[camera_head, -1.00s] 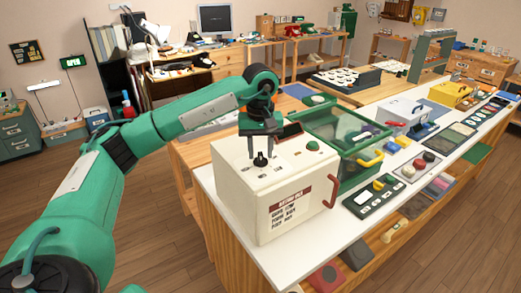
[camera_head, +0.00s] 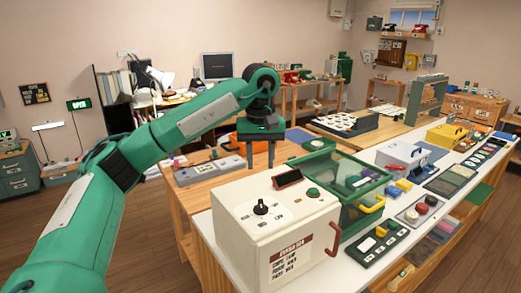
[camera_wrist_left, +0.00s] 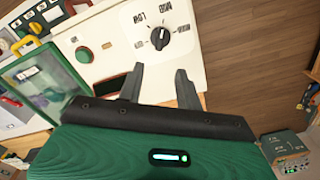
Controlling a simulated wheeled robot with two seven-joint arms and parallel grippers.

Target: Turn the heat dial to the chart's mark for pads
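The heat dial, a black knob (camera_head: 261,208), sits on top of a cream box (camera_head: 232,219). Printed marks surround it, and it also shows in the wrist view (camera_wrist_left: 160,38). The marks are too small to read surely, and I cannot tell which one the knob points at. The chart (camera_head: 291,259) is on the box's front, with a dark red heading and several small lines; its last line seems to start with "PADS". My left gripper (camera_head: 261,162) is open and empty, above and beyond the dial. Its fingers (camera_wrist_left: 160,84) are apart and clear of the knob. My right gripper is not in view.
A green button (camera_head: 313,193) and a small dark display (camera_head: 287,178) share the box top. A red handle (camera_head: 334,239) is on its side. A green clear-sided case (camera_head: 350,188) stands close to the right. A wooden table (camera_head: 201,197) with a grey panel lies behind.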

